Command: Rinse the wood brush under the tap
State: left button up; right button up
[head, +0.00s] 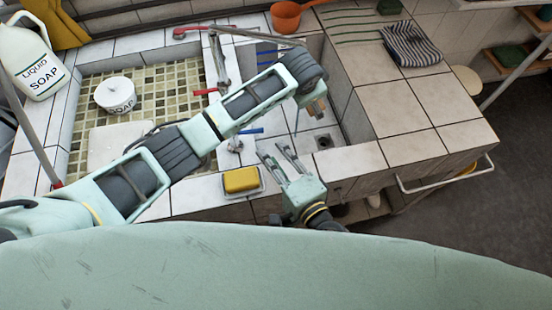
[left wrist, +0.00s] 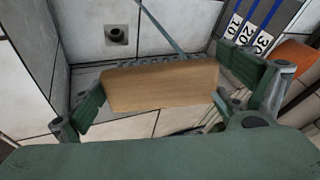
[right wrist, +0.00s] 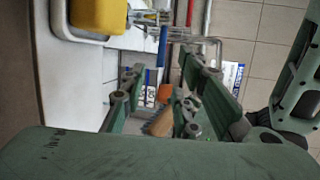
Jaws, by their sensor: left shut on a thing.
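My left gripper (head: 316,104) is over the right-hand sink basin, reached across from the left. In the left wrist view it is shut on the wood brush (left wrist: 160,86), a plain tan wooden block lying crosswise between the fingers. In the right wrist view the brush (right wrist: 160,122) shows in part, with dark bristles. The tap (head: 255,38) is a metal pipe with a long spout, behind my left arm; its red lever (head: 206,91) and blue lever (head: 250,131) show. My right gripper (head: 278,153) is open and empty near the front sink edge. I cannot tell whether water runs.
A yellow sponge (head: 241,180) lies in a white dish on the front edge. A soap pot (head: 116,94) and liquid soap bottle (head: 34,66) stand left. An orange pot (head: 286,17) is at the back. The right counter (head: 400,107) is clear in front.

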aim_at(254, 130)
jog(key=shift+s+d, duration=0.15)
jog(key=shift+w+d+f+n+g+y, duration=0.15)
jog(key=shift+w+f+n+g+y, duration=0.2)
jog(key=shift+f+g, duration=0.25)
jog(key=shift+w+d+f+n+g+y, duration=0.5)
jog(key=shift+n+g+y, duration=0.15)
jog(key=shift+g+y, duration=0.15)
jog(key=shift+w+d+r+n+g+y, duration=0.7)
jog(key=shift+d+y, duration=0.15)
jog(key=shift+y, duration=0.1)
jog(key=shift+w+d+r, duration=0.1)
jog(key=shift+r, duration=0.05)
jog(key=shift+w+r+y, duration=0.1)
jog(key=shift+y, duration=0.2)
jog(key=x, duration=1.1)
jog(key=shift+w+a, duration=0.1)
jog(key=shift+a, duration=0.3)
